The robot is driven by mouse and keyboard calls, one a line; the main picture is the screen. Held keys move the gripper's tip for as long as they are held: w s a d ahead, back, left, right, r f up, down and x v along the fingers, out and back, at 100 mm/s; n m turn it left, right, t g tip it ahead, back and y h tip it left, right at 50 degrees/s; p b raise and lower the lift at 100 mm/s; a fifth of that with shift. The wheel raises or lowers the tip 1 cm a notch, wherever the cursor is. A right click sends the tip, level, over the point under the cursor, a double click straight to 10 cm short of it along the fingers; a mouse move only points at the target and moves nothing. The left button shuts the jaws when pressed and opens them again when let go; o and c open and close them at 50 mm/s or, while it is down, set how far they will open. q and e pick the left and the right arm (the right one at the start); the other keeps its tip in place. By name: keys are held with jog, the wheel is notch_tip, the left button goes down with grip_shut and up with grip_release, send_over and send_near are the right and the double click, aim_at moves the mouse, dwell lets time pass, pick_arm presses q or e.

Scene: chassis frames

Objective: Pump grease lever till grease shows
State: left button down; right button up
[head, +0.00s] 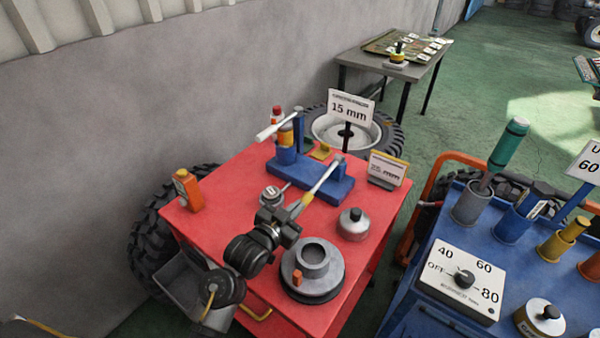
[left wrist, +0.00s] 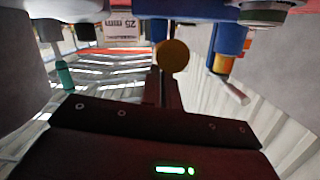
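The blue grease pump stand (head: 325,182) is on the red cart top. A slim silver lever (head: 325,174) slants from it toward me and ends in a yellow grip (head: 307,199). My left gripper (head: 297,209) is beside this yellow end, its fingers close together with nothing visible between them. In the left wrist view, a round yellow knob (left wrist: 174,57) lies at the tips of the left fingers (left wrist: 160,85); contact is hard to judge. A second, white handle (head: 270,131) sticks out at the back left of the stand. I see no clear grease. My right gripper is out of view.
On the cart (head: 225,222) are a grey hub (head: 312,280), a silver tin (head: 353,225) and an orange bottle (head: 188,190). A 15 mm sign (head: 350,107) stands behind. A blue cart (head: 420,285) with tools and a dial box (head: 460,280) is close on the right.

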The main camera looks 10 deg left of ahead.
pick_arm(q)
jog(key=shift+s+f, duration=0.15)
jog(key=shift+f, duration=0.55)
notch_tip(320, 180, up, 6)
jog(key=p, duration=0.6)
jog(key=f+b+v, duration=0.1)
jog(key=b+v, duration=0.2)
jog(key=v, duration=0.7)
jog(key=shift+s+d, duration=0.25)
jog(key=shift+s, duration=0.05)
jog(key=shift+f, duration=0.15)
